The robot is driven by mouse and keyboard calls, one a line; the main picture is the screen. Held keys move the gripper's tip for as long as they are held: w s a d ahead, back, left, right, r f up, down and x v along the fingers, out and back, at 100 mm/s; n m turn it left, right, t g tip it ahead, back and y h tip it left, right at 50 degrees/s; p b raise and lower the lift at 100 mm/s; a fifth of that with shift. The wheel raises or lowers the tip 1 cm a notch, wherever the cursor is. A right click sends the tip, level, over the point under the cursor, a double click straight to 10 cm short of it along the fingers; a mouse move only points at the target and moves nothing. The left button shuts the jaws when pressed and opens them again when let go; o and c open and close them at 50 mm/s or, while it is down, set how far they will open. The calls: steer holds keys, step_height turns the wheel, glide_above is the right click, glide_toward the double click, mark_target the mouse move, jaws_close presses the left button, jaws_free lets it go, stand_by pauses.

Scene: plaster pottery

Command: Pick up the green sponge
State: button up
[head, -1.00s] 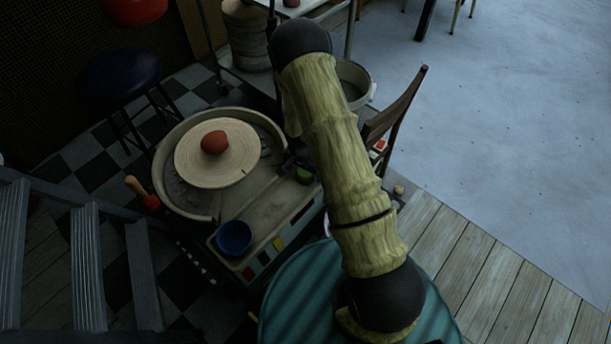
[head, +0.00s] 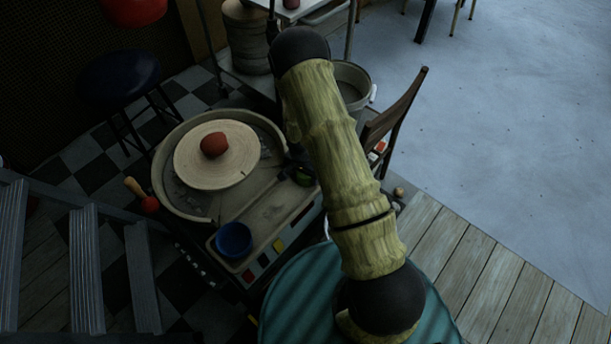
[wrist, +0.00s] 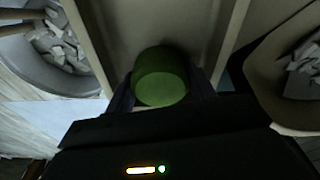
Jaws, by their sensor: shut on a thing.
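The green sponge (wrist: 161,78) is a rounded green block in the middle of the wrist view, between the two dark fingers of my gripper (wrist: 163,92). My gripper is shut on it, one finger at each side. In the head view the sponge (head: 303,178) is a small green patch at the right end of the wheel's tray (head: 262,212), partly hidden by my gripper (head: 298,166). I cannot tell whether it still touches the tray.
A pottery wheel (head: 240,176) with a red clay lump (head: 214,145) stands to the left. A blue bowl (head: 234,240) sits at the tray's near end. A wooden chair (head: 398,112) and a bucket (head: 352,84) stand close behind my arm.

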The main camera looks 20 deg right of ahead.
step_height(320, 180, up, 10)
steer(key=p, duration=0.2)
steer(key=shift+p, duration=0.4)
stand_by(0.4)
steer(key=o, duration=0.4)
steer(key=c, duration=0.3)
